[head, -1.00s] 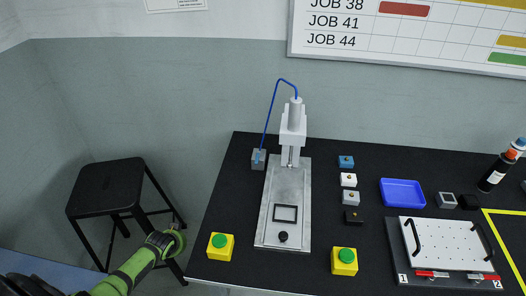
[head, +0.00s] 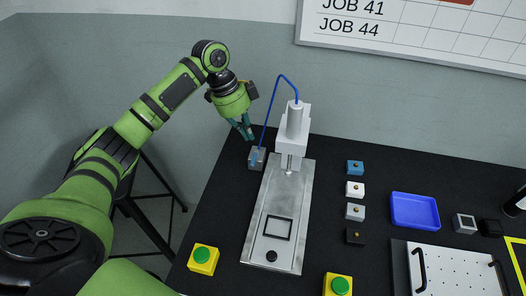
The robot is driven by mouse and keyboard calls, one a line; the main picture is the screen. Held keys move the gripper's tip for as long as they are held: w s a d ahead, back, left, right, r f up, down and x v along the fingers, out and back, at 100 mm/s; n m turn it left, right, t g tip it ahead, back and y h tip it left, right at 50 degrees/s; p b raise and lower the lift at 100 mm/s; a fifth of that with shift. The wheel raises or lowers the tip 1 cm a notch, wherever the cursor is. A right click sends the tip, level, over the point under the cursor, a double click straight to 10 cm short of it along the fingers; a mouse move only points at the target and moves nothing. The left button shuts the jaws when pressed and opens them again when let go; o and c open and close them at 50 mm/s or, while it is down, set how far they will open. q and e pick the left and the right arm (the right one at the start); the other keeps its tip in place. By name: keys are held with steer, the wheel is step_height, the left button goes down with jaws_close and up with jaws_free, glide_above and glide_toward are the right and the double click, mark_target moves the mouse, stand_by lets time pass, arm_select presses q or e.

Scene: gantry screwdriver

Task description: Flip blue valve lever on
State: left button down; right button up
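The valve is a small grey block (head: 257,164) at the back left of the black table, with a blue lever (head: 254,158) on its face. A blue hose (head: 267,113) rises from it and arches over to the gantry screwdriver (head: 294,121). My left gripper (head: 245,133) points down just above and slightly left of the valve block, apart from it as far as I can see. Its dark teal fingers are small and close together, so I cannot tell if they are open or shut. My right gripper is out of view.
The screwdriver's metal base plate (head: 257,232) lies right of the valve. Yellow boxes with green buttons stand at the front left (head: 203,259) and front middle (head: 338,286). Several small blocks, a blue tray (head: 415,211) and a white perforated plate (head: 455,272) are farther right. A black stool (head: 145,216) stands left.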

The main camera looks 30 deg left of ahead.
mark_target(254, 159)
arm_select(q)
steer(key=shift+p+x, duration=0.65)
steer(key=shift+x, duration=4.5)
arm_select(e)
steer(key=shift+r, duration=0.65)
arm_select(q)
steer(key=shift+a+r, duration=0.1)
